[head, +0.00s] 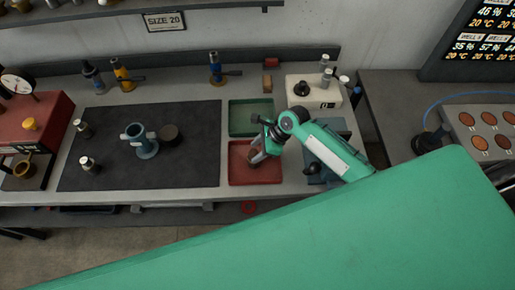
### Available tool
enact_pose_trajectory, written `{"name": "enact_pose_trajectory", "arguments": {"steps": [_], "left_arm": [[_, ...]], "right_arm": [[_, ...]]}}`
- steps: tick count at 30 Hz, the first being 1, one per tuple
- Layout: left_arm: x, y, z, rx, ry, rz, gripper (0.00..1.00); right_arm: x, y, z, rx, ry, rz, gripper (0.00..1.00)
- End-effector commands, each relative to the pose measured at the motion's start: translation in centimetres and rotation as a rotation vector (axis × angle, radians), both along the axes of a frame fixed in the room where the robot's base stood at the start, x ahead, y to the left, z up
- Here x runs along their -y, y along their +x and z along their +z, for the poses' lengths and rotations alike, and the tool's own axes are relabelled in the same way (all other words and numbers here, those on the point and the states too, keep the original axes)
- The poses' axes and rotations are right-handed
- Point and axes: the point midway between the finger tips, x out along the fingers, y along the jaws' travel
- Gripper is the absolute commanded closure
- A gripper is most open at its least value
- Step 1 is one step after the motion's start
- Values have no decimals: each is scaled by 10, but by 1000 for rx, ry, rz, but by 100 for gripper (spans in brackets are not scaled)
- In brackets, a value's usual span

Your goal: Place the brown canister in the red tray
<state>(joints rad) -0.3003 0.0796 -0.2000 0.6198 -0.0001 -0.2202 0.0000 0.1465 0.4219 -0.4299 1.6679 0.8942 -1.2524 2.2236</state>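The red tray (270,177) lies on the right part of the bench, in front of a green tray (243,128). My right gripper (257,153) points down over the back left part of the red tray. A small brown shape (252,156), which may be the brown canister, shows at its fingertips. It is too small and too covered to tell whether the fingers are closed on it or whether it touches the tray. My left gripper is not in view.
A dark mat carries a blue-grey cup-like part (146,142), a dark round piece (171,135) and small fittings (88,164). A red gauge unit (35,124) stands left. A white box (314,94) stands behind my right arm. A brown block (267,84) lies behind the green tray.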

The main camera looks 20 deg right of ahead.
Motion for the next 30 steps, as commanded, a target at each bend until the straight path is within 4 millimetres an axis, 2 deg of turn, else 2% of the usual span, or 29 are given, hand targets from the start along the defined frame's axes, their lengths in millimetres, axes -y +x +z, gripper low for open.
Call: {"name": "enact_pose_trajectory", "arguments": {"steps": [8,11,21,25,30], "left_arm": [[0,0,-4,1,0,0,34],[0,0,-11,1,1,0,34],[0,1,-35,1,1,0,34],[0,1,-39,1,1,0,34],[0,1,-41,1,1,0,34]], "right_arm": [[5,-1,8,2,0,-1,52],[12,-3,18,4,-2,1,52],[50,-13,77,4,-2,-1,52],[58,-16,93,3,-1,0,52],[63,-18,103,1,0,-1,52]]}}
